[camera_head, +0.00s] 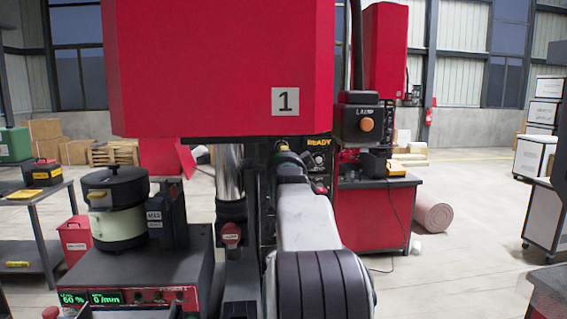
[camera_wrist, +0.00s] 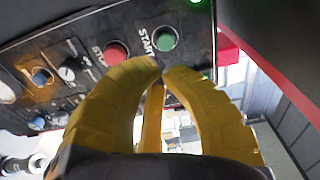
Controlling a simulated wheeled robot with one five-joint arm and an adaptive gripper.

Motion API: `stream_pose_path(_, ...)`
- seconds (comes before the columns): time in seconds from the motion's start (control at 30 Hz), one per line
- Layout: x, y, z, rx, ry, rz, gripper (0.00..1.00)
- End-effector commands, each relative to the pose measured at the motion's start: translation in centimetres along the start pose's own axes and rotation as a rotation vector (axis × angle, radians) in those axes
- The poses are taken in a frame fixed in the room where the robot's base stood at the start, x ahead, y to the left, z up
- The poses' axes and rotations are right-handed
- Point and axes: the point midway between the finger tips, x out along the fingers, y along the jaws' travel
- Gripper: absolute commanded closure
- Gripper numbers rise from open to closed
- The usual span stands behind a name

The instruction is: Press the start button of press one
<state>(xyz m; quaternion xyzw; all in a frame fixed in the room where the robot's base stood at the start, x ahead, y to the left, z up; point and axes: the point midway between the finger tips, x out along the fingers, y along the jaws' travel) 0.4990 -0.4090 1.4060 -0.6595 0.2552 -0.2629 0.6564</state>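Press one (camera_head: 215,65) is the large red machine with a "1" plate in the head view. Its control panel sits below, with a lit "READY" display (camera_head: 319,142), partly hidden by my arm. In the wrist view the panel shows tilted, with a green start button (camera_wrist: 165,39) beside a white "START" label and a red stop button (camera_wrist: 116,53) to its left. My gripper (camera_wrist: 160,68) has yellow fingers whose tips come together with nothing seen between them. The tips appear just below the green button in the picture; I cannot tell whether they touch the panel.
A bowl feeder (camera_head: 118,205) stands on a base with green readouts at left. An orange-buttoned box (camera_head: 366,118) hangs right of the press. A second red press (camera_head: 385,50) stands behind, and a rolled mat (camera_head: 433,212) lies on the open floor at right.

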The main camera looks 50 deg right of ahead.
Motion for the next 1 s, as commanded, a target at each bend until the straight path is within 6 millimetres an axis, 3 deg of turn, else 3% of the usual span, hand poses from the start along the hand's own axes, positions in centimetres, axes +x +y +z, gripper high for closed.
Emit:
stream_pose_path(0.47, 0.0, 0.0, 0.0, -0.017, 0.0, -0.001, 1.0)
stream_pose_path(0.67, 0.0, 0.9, 0.0, -0.214, -0.004, 0.037, 1.0)
stream_pose_path(0.83, -0.5, 5.1, 0.0, -0.553, -0.058, 0.204, 1.0)
stream_pose_path(1.0, -3.5, 15.3, 0.0, -0.895, -0.247, 0.501, 1.0)
